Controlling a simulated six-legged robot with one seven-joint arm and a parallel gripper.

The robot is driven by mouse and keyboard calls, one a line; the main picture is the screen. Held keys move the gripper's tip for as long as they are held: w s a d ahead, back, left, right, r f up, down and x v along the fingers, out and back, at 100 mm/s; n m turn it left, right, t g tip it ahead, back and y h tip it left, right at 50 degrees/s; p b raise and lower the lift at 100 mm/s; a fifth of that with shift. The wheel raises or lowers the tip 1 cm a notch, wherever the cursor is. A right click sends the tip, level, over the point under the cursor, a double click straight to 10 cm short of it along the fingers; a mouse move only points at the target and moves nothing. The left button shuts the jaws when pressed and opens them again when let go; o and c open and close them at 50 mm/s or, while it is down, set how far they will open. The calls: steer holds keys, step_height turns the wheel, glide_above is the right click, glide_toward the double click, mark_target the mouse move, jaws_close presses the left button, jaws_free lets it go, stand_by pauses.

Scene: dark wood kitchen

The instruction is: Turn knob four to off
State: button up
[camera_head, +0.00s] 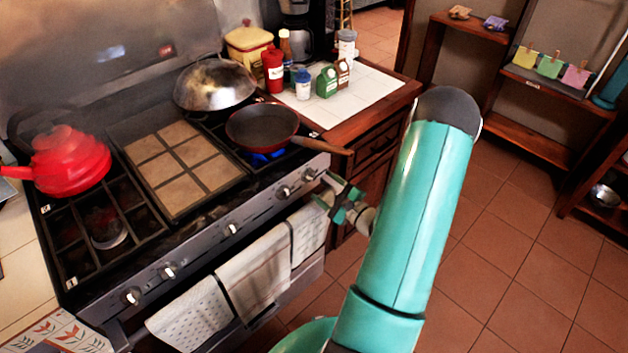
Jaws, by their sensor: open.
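The stove's front panel carries a row of silver knobs: two at the left, a left knob (132,296) and its neighbour (168,271), a middle knob (231,228), and two at the right, one knob (283,191) and the rightmost knob (308,174). I cannot read which is number four. My gripper (324,188) is open and empty, just right of the rightmost knob and near the panel's right end. Its fingers are small in view, and their exact gap to the knob is unclear. A blue flame (262,157) burns under the front right pan (262,127).
The pan's wooden handle (322,146) sticks out over the front edge above my gripper. Towels (252,272) hang on the oven rail below the knobs. A red kettle (70,160) and a domed wok (215,84) sit on the stove. Tiled floor (500,270) is clear at right.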

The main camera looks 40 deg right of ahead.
mark_target(313, 180)
steer(key=w, duration=0.4)
steer(key=shift+w+a, duration=0.1)
steer(key=shift+w, duration=0.25)
steer(key=c, duration=1)
steer(key=shift+o, duration=0.2)
steer(key=shift+m, duration=0.4)
steer(key=m, duration=0.8)
steer(key=shift+m, duration=0.3)
